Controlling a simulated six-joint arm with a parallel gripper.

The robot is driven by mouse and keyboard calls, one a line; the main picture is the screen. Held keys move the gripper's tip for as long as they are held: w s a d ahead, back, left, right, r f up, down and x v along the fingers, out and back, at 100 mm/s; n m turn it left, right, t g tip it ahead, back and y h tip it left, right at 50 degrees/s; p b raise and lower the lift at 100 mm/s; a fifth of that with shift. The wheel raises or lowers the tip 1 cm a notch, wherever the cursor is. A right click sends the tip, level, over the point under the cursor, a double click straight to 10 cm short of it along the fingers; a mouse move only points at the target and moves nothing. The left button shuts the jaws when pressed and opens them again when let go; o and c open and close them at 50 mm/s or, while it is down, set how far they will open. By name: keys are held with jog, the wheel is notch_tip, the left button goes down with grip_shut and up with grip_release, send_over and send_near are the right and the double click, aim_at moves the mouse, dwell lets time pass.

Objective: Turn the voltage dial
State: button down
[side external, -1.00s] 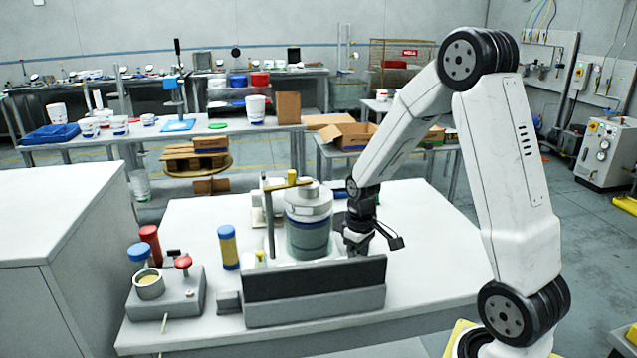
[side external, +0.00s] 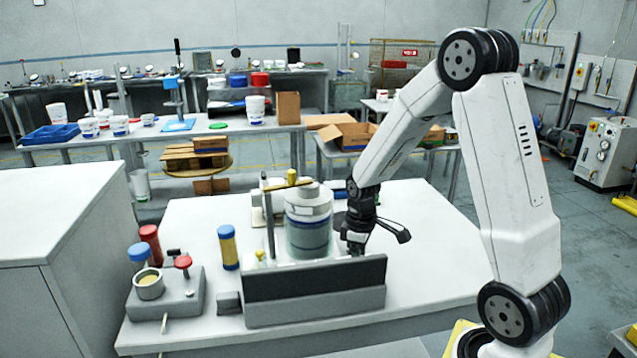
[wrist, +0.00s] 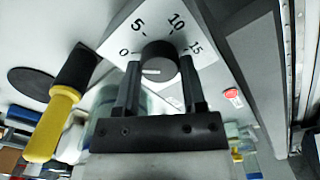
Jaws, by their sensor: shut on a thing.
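The voltage dial (wrist: 159,57) is a round black knob on a white scale plate (wrist: 122,36) marked 0, 5, 10 and 15, in the wrist view. A short white line on the knob lies roughly level, on the side toward the 0. My gripper (wrist: 159,82) is shut on the dial, with one dark finger on each side of it. In the side view my gripper (side external: 357,243) points down behind the dark front panel, right of a large grey-and-blue canister. The dial is hidden there.
The canister (side external: 308,222) stands close to the left of my gripper. The dark panel (side external: 315,282) rises in front. A yellow-and-black handle (wrist: 44,130) and a red button (wrist: 233,94) lie near the dial. The table's right side is clear.

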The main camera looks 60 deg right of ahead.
jog(key=shift+c, duration=0.9)
grip_release()
jog(key=shift+r, duration=0.2)
jog(key=shift+r, duration=3.75)
